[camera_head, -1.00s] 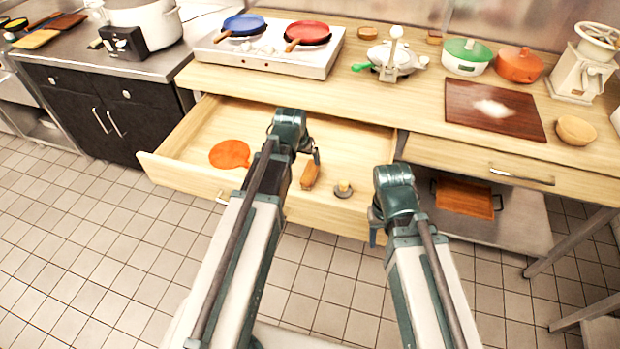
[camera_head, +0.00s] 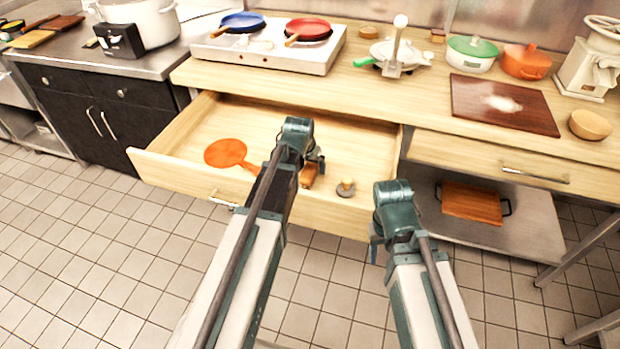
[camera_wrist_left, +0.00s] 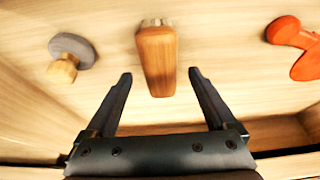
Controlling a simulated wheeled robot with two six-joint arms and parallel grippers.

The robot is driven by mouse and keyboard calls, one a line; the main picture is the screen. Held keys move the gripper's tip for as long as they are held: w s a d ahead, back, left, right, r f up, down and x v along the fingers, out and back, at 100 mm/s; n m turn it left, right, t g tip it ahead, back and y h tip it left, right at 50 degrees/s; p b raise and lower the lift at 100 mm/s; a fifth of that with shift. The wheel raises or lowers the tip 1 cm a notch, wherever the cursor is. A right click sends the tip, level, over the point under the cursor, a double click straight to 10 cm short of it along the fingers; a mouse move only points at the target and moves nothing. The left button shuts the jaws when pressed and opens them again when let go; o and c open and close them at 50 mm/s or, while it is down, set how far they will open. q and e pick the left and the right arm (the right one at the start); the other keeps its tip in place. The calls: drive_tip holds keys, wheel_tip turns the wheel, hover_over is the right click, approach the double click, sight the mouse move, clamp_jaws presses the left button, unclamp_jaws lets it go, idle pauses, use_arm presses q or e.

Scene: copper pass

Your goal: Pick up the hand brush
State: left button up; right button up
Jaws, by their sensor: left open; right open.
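The hand brush (camera_head: 308,175), a brown wooden block, lies in the open drawer (camera_head: 160,166); my left gripper partly covers it in the head view. In the left wrist view the brush (camera_wrist_left: 157,62) shows whole, with a pale greyish end at the top. My left gripper (camera_wrist_left: 160,74) is open and empty, its two fingers either side of the brush's near end in the picture. The gap between them and the brush in depth cannot be told. My right gripper (camera_head: 374,248) hangs in front of the drawer's right end, its jaws barely visible.
In the drawer, an orange paddle-shaped item (camera_head: 226,152) lies left of the brush, and a round grey item with a wooden knob (camera_head: 346,188) lies right. The drawer's front wall stands close to my left arm. The counter above holds a hotplate (camera_head: 262,50) and pots.

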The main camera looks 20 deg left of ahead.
sight(310, 168)
use_arm(q)
drive_tip(key=shift+b+x, duration=0.45)
drive_tip(key=shift+x, duration=0.6)
use_arm(e)
drive_tip(key=shift+f, duration=0.95)
use_arm(q)
drive_tip(key=shift+f, duration=0.25)
use_arm(e)
drive_tip(key=shift+f, duration=0.25)
use_arm(q)
clamp_jaws()
drive_tip(key=shift+r, duration=0.1)
wheel_tip(310, 168, up, 11)
drive_tip(key=p, duration=1)
drive_tip(key=shift+f, duration=0.25)
use_arm(e)
wheel_tip(310, 168, up, 11)
drive_tip(key=shift+f, duration=0.2)
use_arm(q)
drive_tip(key=shift+f, duration=0.1)
